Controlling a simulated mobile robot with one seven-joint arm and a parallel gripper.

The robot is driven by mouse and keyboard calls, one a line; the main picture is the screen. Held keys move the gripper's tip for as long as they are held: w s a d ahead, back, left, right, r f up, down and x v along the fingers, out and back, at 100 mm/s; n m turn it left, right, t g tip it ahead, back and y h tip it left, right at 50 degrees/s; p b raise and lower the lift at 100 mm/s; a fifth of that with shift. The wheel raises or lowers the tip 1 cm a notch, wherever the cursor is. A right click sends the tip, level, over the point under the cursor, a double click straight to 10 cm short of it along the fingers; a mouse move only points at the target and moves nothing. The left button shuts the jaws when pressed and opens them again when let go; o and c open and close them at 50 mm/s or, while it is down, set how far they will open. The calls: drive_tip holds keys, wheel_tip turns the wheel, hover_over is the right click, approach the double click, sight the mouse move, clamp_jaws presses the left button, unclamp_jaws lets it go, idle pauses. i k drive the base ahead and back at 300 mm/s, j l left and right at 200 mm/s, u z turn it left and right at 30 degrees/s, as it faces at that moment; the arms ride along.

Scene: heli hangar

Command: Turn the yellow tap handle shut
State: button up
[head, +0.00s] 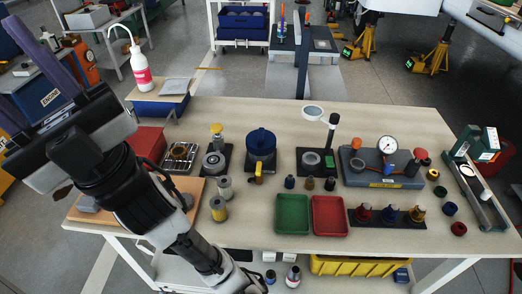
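A blue round container (261,143) stands on a dark base plate in the middle of the table. A small yellow tap handle (258,172) shows low on its front side; its exact angle is too small to tell. My gripper (62,140) is raised at the far left, well apart from the tap and closer to the camera.
Left of the tap stand a yellow-topped fixture (216,131) and metal cylinders (219,208). Green (292,214) and red (329,215) trays lie in front. A magnifier stand (329,133) and a gauge block (384,168) are to the right. A white bottle (141,72) stands behind my arm.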

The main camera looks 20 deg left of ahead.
sight(259, 171)
drive_tip(key=l+u, duration=0.1)
drive_tip(key=l, duration=1.2)
